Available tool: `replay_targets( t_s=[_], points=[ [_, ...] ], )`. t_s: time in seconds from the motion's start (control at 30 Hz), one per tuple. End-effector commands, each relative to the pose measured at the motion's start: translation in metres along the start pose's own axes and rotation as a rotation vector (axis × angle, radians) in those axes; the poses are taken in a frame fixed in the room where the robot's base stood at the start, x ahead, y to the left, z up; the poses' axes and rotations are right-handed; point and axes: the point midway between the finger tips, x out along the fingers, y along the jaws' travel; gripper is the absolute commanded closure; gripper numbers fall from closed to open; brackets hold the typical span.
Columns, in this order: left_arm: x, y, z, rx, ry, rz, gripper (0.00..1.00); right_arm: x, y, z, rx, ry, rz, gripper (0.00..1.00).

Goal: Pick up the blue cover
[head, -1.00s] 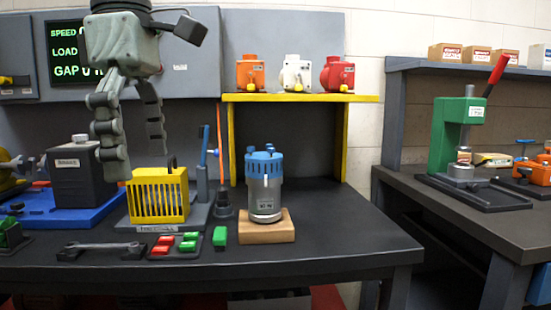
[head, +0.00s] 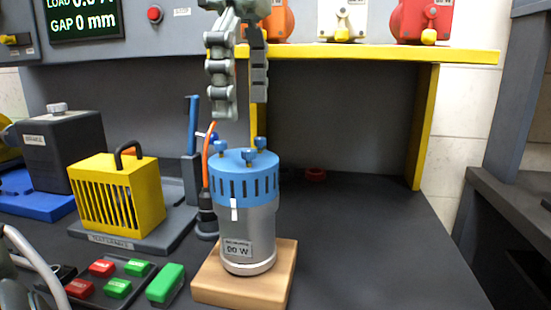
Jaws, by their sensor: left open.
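The blue cover (head: 240,178) is a slotted cap with several blue knobs on top. It sits on the upright grey motor (head: 248,225), which carries a "90 W" label. The motor stands on a wooden block (head: 228,278) on the dark bench. My left gripper (head: 238,110) hangs above the cover with its fingers pointing down. Its fingers are apart and empty, and in the picture their tips end just above the knobs. My right gripper is not clearly in view; only a piece of grey hardware with a pale cable shows at the lower left edge.
A yellow slotted box (head: 118,200) and a blue upright tool (head: 192,130) stand to the left. Red and green blocks (head: 117,288) lie in front. A yellow shelf (head: 380,53) with orange, white and red motors is behind. The bench right of the motor is clear.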

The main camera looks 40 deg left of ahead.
Motion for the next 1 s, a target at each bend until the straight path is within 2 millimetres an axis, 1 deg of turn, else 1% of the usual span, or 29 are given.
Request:
replay_targets(
  t_s=[0.03,0.23,0.37,0.5,0.6,0.7,0.87,0.9,1.0],
  points=[
    [0.003,0.000,0.000,0.000,0.000,-0.001,0.00,0.002,-0.001,0.004,-0.001,-0.008,-0.001,0.60],
    [0.025,-0.001,0.000,0.002,0.000,-0.002,0.00,0.001,-0.002,0.013,-0.003,-0.028,-0.001,0.60],
    [0.041,-0.002,-0.002,0.002,0.000,-0.002,0.00,-0.005,-0.002,0.009,-0.004,-0.015,-0.001,0.60],
    [0.063,-0.003,-0.003,0.001,0.001,-0.003,0.00,-0.006,-0.001,0.006,-0.003,-0.010,0.001,0.60],
    [0.074,-0.003,-0.003,0.001,0.000,-0.002,0.00,-0.008,-0.001,0.004,-0.003,-0.010,0.003,0.60],
    [0.078,-0.003,-0.003,0.000,0.000,-0.001,0.00,-0.011,0.000,0.002,-0.002,-0.007,0.004,0.60],
    [0.078,-0.003,-0.003,-0.001,0.000,-0.001,0.00,-0.011,0.001,0.000,-0.002,-0.004,0.006,0.60],
    [0.078,-0.003,-0.003,-0.001,0.000,-0.001,0.01,-0.011,0.002,0.000,-0.002,-0.004,0.006,0.60],
    [0.078,-0.003,-0.003,-0.001,0.000,-0.001,0.14,-0.011,0.002,0.001,-0.002,-0.004,0.006,0.60]
  ],
)
